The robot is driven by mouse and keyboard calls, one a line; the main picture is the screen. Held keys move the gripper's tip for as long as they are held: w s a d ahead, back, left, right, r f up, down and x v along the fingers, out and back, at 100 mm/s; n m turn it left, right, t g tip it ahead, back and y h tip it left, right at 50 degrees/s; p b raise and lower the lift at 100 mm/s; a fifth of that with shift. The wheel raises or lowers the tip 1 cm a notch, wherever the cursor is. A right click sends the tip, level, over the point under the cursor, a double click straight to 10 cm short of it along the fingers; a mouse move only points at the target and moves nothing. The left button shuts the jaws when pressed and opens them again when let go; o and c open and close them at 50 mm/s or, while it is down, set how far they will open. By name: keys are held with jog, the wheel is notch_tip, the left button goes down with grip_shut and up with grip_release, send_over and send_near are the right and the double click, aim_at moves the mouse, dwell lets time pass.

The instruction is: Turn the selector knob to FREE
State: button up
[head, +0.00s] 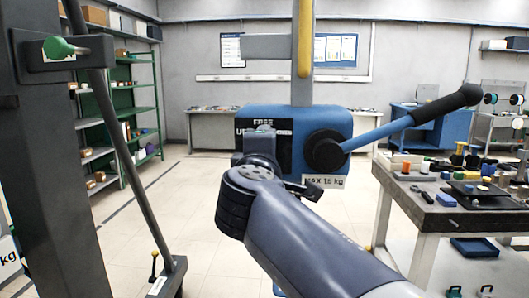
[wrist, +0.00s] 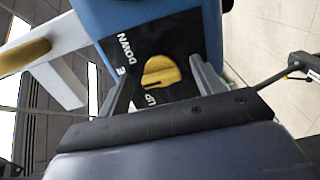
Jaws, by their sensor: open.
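The yellow selector knob (wrist: 160,73) sits on a black label panel (wrist: 183,38) in the wrist view. DOWN is above-left of it, UP below it, and a letter E shows at left. A dark mark lies on the knob near its UP side; I cannot surely tell which label it points to. My gripper (wrist: 160,66) is open, one finger on each side of the knob, with visible gaps. In the head view the panel (head: 285,152) on the blue housing (head: 330,118) reads FREE at top and UP at left; my gripper (head: 262,133) hides the knob there.
A lever (head: 410,122) with a black grip extends right from the housing's black hub, above a MAX 15 kg label (head: 324,181). A cluttered workbench (head: 440,218) stands at right. A dark post (head: 50,150) with a slanted bar stands at left. Floor between is clear.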

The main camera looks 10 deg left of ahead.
jog(key=s, duration=1.1)
jog(key=shift+d+b, duration=0.3)
jog(key=shift+b, duration=0.15)
jog(key=shift+w, duration=0.1)
jog(key=w+p, duration=0.1)
jog(key=w, duration=0.9)
jog(key=shift+w+a, duration=0.3)
jog(key=shift+w, duration=0.1)
